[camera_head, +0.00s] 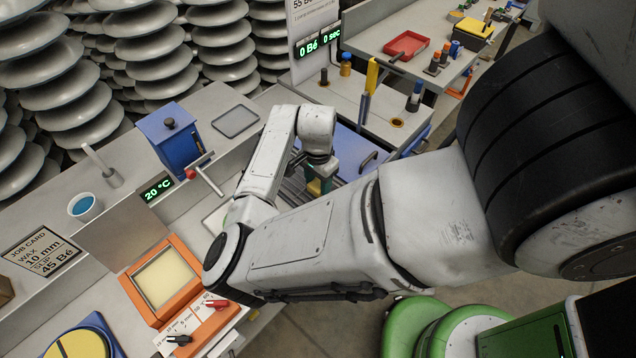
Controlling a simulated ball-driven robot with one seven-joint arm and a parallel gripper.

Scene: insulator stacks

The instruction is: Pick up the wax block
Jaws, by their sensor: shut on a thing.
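My gripper (321,178) is at the end of my arm, low over the bench just right of the picture's middle, and small in view. It is shut on a small yellow block (315,188), which I take for the wax block. My arm's wrist and the fingers hide part of the block. I cannot tell whether its underside touches anything.
An orange frame with a pale yellow square (163,278) is at lower left, beside levers. A red tray (406,45) is at the upper right.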

